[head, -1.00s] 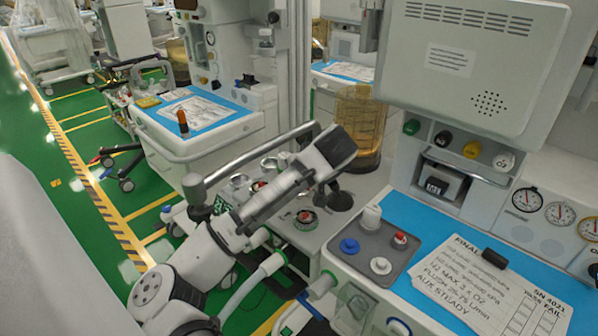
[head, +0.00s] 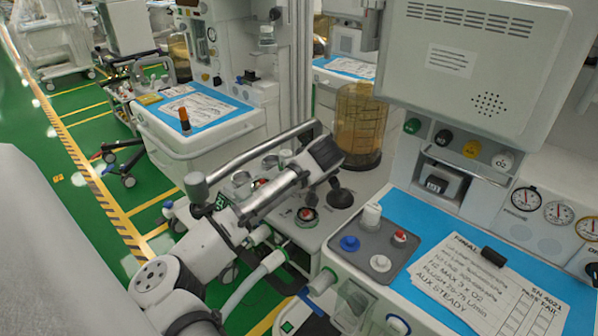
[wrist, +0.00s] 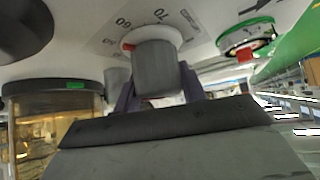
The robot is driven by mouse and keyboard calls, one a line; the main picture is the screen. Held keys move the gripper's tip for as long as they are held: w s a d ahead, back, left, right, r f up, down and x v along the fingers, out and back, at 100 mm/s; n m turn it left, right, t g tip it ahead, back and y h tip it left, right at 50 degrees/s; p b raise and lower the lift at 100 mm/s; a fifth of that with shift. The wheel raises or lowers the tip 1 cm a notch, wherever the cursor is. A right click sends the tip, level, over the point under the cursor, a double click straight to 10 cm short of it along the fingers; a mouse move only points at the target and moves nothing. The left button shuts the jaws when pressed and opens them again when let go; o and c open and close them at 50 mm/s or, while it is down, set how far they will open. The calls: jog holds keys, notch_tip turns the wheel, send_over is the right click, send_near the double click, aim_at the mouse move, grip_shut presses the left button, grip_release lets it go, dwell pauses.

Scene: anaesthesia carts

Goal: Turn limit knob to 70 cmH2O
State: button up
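The limit knob (wrist: 156,68) is a grey cylinder in the wrist view, on a pale base ring with a bit of red. A printed scale (wrist: 140,24) with 60 and 70 beside it appears upside down. My gripper (wrist: 157,82) has one dark finger on each side of the knob, with no clear gap, so it looks shut on it. The fingertips are partly hidden by the knob. The exact setting cannot be read.
A black round fitting (head: 340,196) and an amber canister (head: 361,125) stand close to my gripper. A red-centred valve (head: 306,217) lies on the other side. A grey tray (head: 362,262) with small knobs and a clipboard sheet (head: 485,285) lie on the blue worktop.

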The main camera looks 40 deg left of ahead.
jog(key=shift+c, duration=1.4)
jog(key=shift+w+d+f+m+t+h, duration=0.15)
jog(key=shift+m+t+h, duration=0.3)
jog(key=shift+m, duration=0.25)
jog(key=shift+m+t+h+p, duration=0.55)
jog(key=shift+m+t+h, duration=0.15)
jog(key=shift+m, duration=0.6)
jog(key=shift+w+d+r+m+t+h+p, duration=0.1)
jog(key=shift+m+t+h+p, duration=0.4)
jog(key=shift+m, duration=0.4)
jog(key=shift+r+m+t+h+p, duration=0.1)
jog(key=shift+m+t+h+p, duration=0.2)
jog(key=shift+m+h, duration=0.5)
jog(key=shift+m, duration=0.3)
jog(key=o, duration=1)
